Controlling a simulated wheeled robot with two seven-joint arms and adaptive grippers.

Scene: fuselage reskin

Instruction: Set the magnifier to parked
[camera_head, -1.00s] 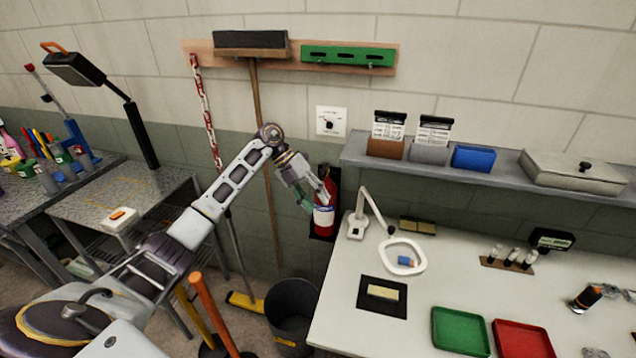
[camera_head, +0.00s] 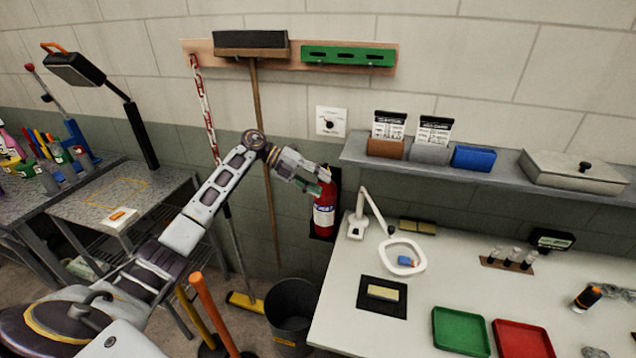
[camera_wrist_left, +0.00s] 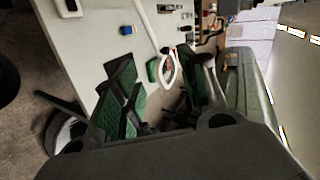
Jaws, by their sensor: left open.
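The white magnifier stands at the left end of the white workbench, its base (camera_head: 356,228) near the back. Its arm rises and bends down to a square ring head (camera_head: 389,257), which is low over the bench with a small blue item showing inside the ring. My left gripper (camera_head: 321,182) is open and empty, left of the magnifier's arm and apart from it, in front of the fire extinguisher. In the left wrist view the open green-padded fingers (camera_wrist_left: 158,92) show, with a thin white arm and a white loop visible between and beyond them. My right gripper is not seen.
A red fire extinguisher (camera_head: 324,215) hangs on the wall behind my gripper. A shelf (camera_head: 560,182) with small boxes runs above the bench. A black mat (camera_head: 368,301), a green tray (camera_head: 436,330) and a red tray (camera_head: 497,335) lie on the bench. A bin (camera_head: 291,315) stands left of it.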

